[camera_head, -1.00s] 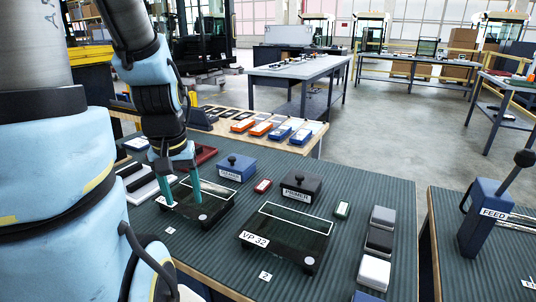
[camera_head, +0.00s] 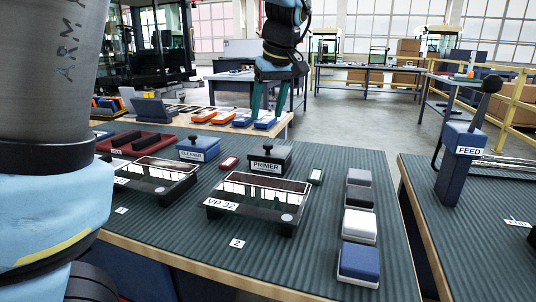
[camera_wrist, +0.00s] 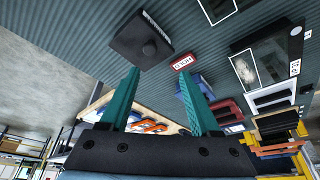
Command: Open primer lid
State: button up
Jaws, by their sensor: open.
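The primer box (camera_head: 268,158) is dark with a black knob on top and a white PRIMER label on its front. It stands behind the VP 32 panel, and its lid looks closed. In the wrist view the primer box (camera_wrist: 140,40) shows at the upper middle with its round knob, apart from the fingers. My gripper (camera_head: 269,112) is raised above and behind the primer box, with its teal fingers pointing down. In the wrist view the two fingers (camera_wrist: 158,85) are spread with nothing between them.
The blue CLEANER box (camera_head: 198,150) stands left of the primer box, with a small red block (camera_head: 229,163) between them. The VP 32 panel (camera_head: 258,200) lies in front. Several pads (camera_head: 360,226) line the right edge.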

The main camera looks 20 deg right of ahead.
aim_at(268, 144)
jog(key=x, duration=0.3)
jog(key=d+x, duration=0.1)
jog(key=x, duration=0.2)
jog(key=d+b+x, duration=0.1)
jog(key=x, duration=0.2)
jog(key=shift+f, duration=0.45)
grip_shut()
dwell(1.2)
